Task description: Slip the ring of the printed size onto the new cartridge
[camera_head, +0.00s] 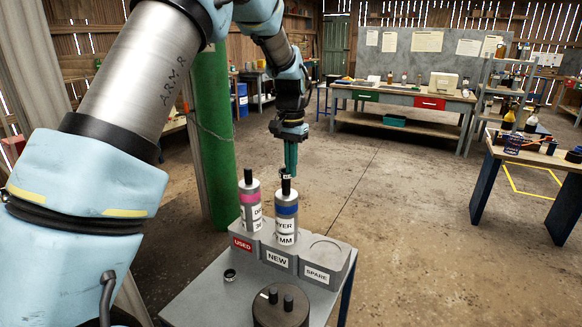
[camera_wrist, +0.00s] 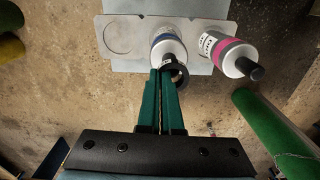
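The new cartridge (camera_head: 286,222), grey with a blue band, stands upright in the tray place labelled NEW, its black stem pointing up. It also shows in the wrist view (camera_wrist: 168,46). My gripper (camera_head: 289,172) points down above it, its green fingers (camera_wrist: 166,72) close together on a small dark ring (camera_wrist: 180,75) with a pale printed mark, too small to read. The ring is at the stem's top in the head view; I cannot tell whether it is around the stem or just above it. Another dark ring (camera_head: 230,275) lies on the grey table (camera_head: 205,300).
The pink-banded cartridge (camera_head: 250,203) stands close on the left, in the USED place. The SPARE place (camera_head: 326,252) is empty. A green cylinder (camera_head: 212,130) rises behind left.

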